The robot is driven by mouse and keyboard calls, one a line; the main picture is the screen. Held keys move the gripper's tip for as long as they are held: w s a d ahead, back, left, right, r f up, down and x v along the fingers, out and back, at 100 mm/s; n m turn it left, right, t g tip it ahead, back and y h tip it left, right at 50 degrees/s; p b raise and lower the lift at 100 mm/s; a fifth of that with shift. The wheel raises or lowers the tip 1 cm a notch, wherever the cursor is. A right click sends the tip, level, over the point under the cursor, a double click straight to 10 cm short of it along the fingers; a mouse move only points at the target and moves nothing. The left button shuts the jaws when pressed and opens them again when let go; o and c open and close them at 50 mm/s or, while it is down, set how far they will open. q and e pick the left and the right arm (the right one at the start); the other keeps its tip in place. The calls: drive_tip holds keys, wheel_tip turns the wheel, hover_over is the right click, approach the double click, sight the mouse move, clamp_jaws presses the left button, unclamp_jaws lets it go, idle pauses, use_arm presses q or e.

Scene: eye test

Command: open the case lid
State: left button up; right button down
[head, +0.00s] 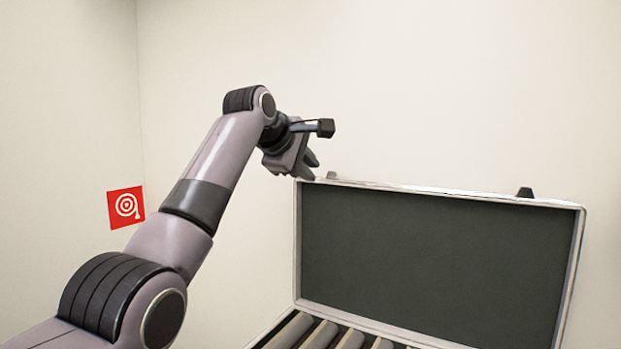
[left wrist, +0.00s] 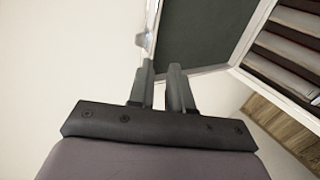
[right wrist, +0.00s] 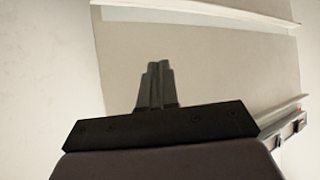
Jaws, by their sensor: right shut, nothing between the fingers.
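The case lid (head: 430,255) stands raised, its dark lined inside showing in the head view; it also shows in the left wrist view (left wrist: 195,35). The case (head: 272,333) lies below it, mostly cut off by the frame. My left gripper (head: 311,167) is at the lid's upper left corner. In the left wrist view its fingers (left wrist: 161,72) are a little apart with nothing seen between them; I cannot tell whether they touch the lid. My right gripper (right wrist: 159,66) is shut and empty in front of a pale panel, outside the head view.
Several long pale bars (head: 318,335) lie side by side in the case. Two small dark pieces, one of them on the right (head: 525,192), sit on the lid's top edge. Wood-look surface (left wrist: 285,130) shows beside the case.

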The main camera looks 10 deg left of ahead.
use_arm(q)
drive_tip(key=b+v, duration=0.1)
drive_tip(key=v, duration=0.4)
drive_tip(key=shift+s+b, duration=0.1)
drive_tip(key=shift+b, duration=0.3)
drive_tip(key=o, duration=0.7)
